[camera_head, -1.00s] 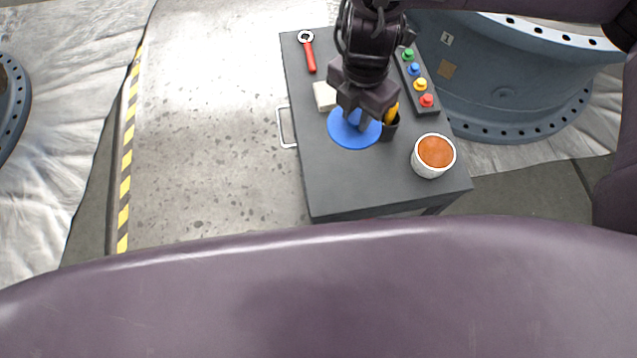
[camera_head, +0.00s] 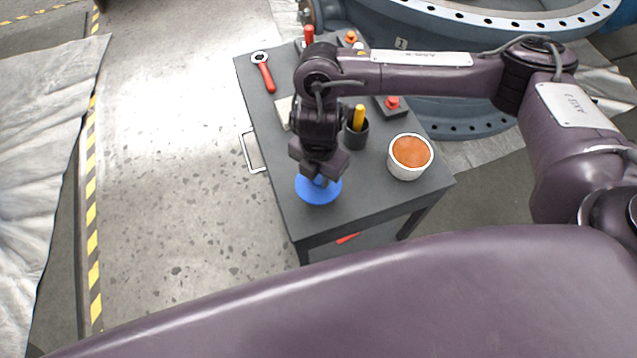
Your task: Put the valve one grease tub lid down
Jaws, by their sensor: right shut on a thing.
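The blue round lid (camera_head: 316,195) is in my right gripper (camera_head: 319,179), which is shut on it from above. The lid is low over the front left part of the dark table (camera_head: 370,205); I cannot tell whether it touches the top. The white grease tub (camera_head: 409,172) stands open at the table's front right, with orange-brown grease showing inside. The lid is left of the tub and apart from it. My left gripper is not in view.
A dark cup (camera_head: 356,136) with a yellow-handled item stands behind the tub. A red-handled wrench (camera_head: 265,74) lies at the back left. A pale block (camera_head: 284,112) is partly hidden by my arm. A large blue-grey valve body (camera_head: 470,105) stands behind the table.

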